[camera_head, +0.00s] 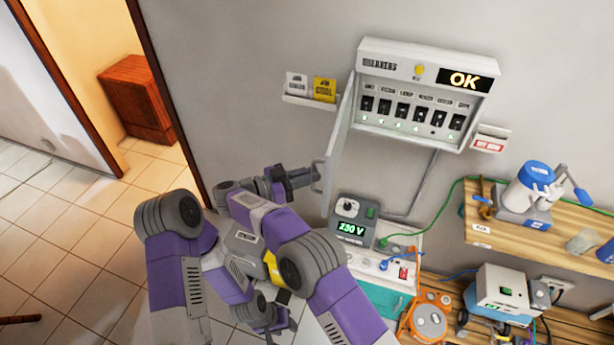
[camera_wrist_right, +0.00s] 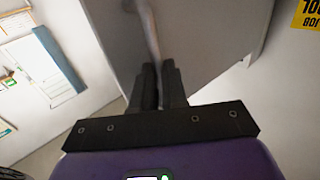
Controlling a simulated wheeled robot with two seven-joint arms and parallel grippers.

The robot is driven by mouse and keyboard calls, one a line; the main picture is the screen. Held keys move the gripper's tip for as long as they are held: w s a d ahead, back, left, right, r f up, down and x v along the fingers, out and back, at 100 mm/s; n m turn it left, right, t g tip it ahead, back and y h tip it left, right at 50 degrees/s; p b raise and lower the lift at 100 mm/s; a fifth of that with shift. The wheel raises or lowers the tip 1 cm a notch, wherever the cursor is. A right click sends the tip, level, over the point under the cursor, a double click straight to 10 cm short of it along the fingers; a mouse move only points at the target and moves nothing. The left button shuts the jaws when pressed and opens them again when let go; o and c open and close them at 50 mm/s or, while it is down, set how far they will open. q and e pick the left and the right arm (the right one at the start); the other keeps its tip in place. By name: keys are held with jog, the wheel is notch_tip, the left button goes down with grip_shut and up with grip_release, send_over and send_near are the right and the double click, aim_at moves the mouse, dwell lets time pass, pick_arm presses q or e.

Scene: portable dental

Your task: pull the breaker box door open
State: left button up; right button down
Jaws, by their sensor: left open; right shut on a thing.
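The white breaker box (camera_head: 428,88) is on the wall, with a row of black switches, green lights and an "OK" display. Its door (camera_head: 341,130) stands swung out at the left side, seen nearly edge-on, so the switches show. The door's handle (camera_head: 318,178) is at its lower left edge. My right gripper (camera_head: 312,175) is shut on that handle. In the right wrist view its fingers (camera_wrist_right: 160,85) close at the handle (camera_wrist_right: 150,32), with the grey door panel (camera_wrist_right: 205,40) behind. My left gripper (camera_head: 284,314) is lower, open and empty, partly hidden by my arm.
Small label cards (camera_head: 310,88) sit on a ledge left of the box. A meter reading "230 V" (camera_head: 352,220) stands below the door. A wooden shelf (camera_head: 480,225) with equipment is at right. Open tiled floor (camera_head: 60,240) lies at left.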

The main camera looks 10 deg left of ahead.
jog(key=shift+w+d+r, duration=0.25)
jog(key=shift+w+r, duration=0.1)
jog(key=shift+w, duration=0.05)
jog(key=c, duration=1.5)
grip_release()
jog(key=o, duration=0.3)
jog(key=shift+w+d+f, duration=0.15)
jog(key=shift+w+f, duration=0.15)
jog(key=shift+w, duration=0.1)
pick_arm(q)
jog(key=shift+w+d, duration=0.1)
jog(key=shift+w, duration=0.2)
pick_arm(e)
jog(key=shift+o, duration=0.2)
jog(key=shift+s+f, duration=0.15)
jog(key=shift+s+a, duration=0.1)
jog(key=shift+a, duration=0.1)
pick_arm(q)
jog(key=shift+s, duration=0.1)
pick_arm(e)
jog(key=shift+a, duration=0.1)
